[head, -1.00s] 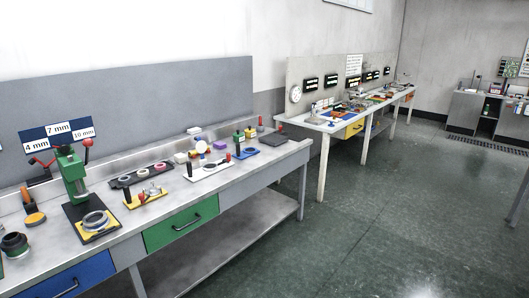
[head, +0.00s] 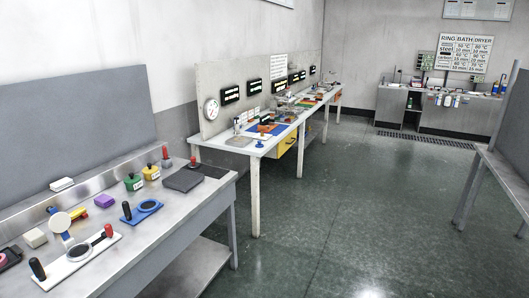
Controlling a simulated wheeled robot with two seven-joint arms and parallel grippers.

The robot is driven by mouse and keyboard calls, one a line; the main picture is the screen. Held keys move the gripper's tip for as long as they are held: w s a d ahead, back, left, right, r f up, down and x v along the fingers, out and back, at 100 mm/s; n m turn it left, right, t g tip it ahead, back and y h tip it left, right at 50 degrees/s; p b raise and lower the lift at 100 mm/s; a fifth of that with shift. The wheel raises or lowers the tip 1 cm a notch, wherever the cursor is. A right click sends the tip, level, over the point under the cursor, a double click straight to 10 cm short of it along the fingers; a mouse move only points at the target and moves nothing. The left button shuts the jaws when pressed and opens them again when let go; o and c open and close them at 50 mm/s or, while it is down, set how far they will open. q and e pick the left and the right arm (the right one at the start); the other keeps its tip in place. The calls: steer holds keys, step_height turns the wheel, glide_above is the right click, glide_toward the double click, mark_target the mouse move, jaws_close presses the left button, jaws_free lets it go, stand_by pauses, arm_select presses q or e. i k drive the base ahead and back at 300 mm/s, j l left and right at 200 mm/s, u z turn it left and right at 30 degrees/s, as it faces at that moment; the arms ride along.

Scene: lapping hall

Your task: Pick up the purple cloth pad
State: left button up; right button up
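A small purple block-like thing (head: 104,201), which looks like the purple cloth pad, lies on the grey metal bench (head: 150,253) at the lower left. It sits left of the green weight-like piece (head: 133,182) and behind the blue plate with a dark ring and black handle (head: 148,207). Nothing covers it. Neither of my grippers is in view.
A white plate with handles (head: 62,262) and a dark grey square pad (head: 183,180) lie on the same bench. A second, white-topped bench (head: 232,149) stands beyond it. Open green floor (head: 330,230) lies to the right, with another grey bench (head: 500,178) at the right edge.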

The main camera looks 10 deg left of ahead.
mark_target(104, 200)
steer(key=i+u, duration=0.1)
steer(key=i, duration=0.5)
steer(key=i+l+u, duration=0.1)
steer(key=i, duration=0.45)
steer(key=i+l+u, duration=0.15)
steer(key=i, duration=0.4)
steer(key=l, duration=0.1)
